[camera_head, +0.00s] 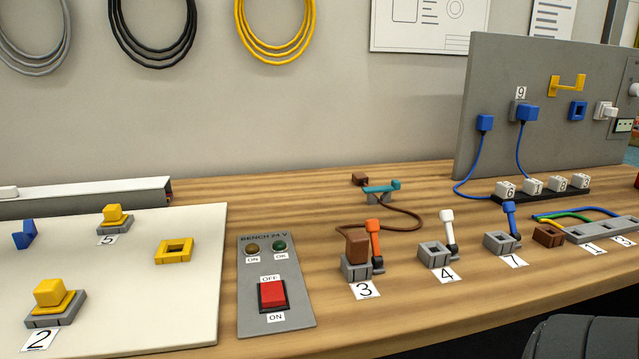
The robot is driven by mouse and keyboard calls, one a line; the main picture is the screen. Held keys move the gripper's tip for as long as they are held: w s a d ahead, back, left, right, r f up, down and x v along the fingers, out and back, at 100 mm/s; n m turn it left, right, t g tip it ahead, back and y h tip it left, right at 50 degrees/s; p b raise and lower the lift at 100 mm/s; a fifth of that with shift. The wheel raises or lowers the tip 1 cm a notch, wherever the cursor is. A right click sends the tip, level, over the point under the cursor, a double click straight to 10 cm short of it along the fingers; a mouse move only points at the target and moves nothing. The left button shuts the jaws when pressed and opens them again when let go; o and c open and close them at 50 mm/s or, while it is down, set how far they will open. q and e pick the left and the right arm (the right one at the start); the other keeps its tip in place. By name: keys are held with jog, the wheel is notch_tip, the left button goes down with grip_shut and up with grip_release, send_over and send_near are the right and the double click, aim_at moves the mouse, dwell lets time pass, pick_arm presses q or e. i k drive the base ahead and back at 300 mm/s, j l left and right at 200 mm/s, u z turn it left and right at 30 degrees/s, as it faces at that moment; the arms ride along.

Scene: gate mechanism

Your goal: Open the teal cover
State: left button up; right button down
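A small teal piece (380,188), the only teal part I see, sits on a small grey base at the back of the wooden bench, right of the middle. It looks like a flat, roughly level bar with a raised knob at its right end. What lies under it is hidden. A brown plug (360,179) lies just behind its left end, and a brown cable (415,214) curves around its right side. Neither of my grippers is in view.
In front stand sockets with an orange lever (374,238), a white lever (447,227) and a blue lever (510,219). A switch panel (303,312) lies left of them. A grey upright board (500,110) stands at the right. Bare wood surrounds the teal piece's left side.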

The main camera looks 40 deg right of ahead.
aim_at(395, 185)
jog(key=l+z, duration=0.1)
jog(key=z, duration=0.3)
jog(key=l+z, duration=0.1)
jog(key=z, duration=0.25)
jog(key=l+z, duration=0.1)
jog(key=z, duration=0.3)
jog(key=l+z, duration=0.1)
jog(key=z, duration=0.3)
